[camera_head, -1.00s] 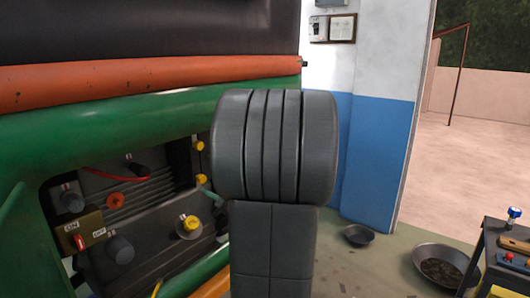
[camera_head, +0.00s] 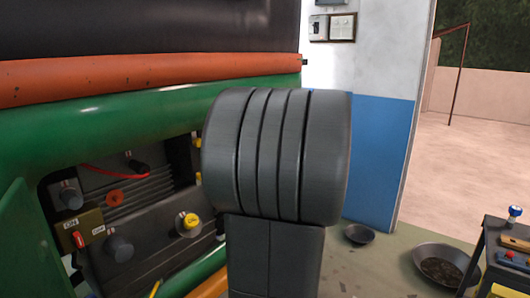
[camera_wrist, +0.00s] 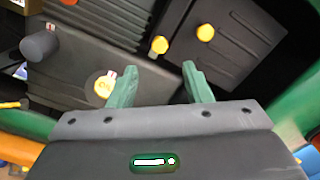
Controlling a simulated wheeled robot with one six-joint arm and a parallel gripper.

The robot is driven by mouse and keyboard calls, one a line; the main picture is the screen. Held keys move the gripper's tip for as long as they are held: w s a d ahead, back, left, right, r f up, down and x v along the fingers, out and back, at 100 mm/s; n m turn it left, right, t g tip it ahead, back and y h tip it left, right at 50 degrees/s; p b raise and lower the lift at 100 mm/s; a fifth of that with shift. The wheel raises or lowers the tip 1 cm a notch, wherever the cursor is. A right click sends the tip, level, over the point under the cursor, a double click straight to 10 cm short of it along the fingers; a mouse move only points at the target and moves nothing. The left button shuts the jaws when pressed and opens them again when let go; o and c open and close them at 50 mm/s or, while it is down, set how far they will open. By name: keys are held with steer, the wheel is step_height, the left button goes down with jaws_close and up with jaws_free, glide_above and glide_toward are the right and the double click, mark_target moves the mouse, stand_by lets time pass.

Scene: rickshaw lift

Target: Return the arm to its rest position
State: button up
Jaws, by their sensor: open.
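My gripper (camera_wrist: 160,92) shows in the wrist view with its two green fingers spread apart and nothing between them. Beyond its fingers lies the dark grey control compartment of the rickshaw. A yellow knob (camera_wrist: 104,86) stands just left of the left finger, and I cannot tell the gap between them. In the head view my own grey arm link fills the middle and hides the gripper and part of the compartment. The same yellow knob (camera_head: 189,222) shows in the head view, left of my arm.
The green and orange rickshaw body (camera_head: 110,130) fills the left side around the open compartment. A switch plate (camera_head: 80,230) and dark knobs sit inside it. Pans (camera_head: 440,268) lie on the floor at right, beside a tool table (camera_head: 505,250). A blue and white wall (camera_head: 380,150) stands behind.

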steer(key=w+a+n+p, duration=0.3)
steer(key=w+a+n, duration=0.2)
steer(key=n, duration=1.1)
steer(key=shift+w+a+n+p, duration=0.2)
steer(key=shift+a+n+p, duration=0.2)
steer(key=shift+a, duration=0.6)
stand_by(0.4)
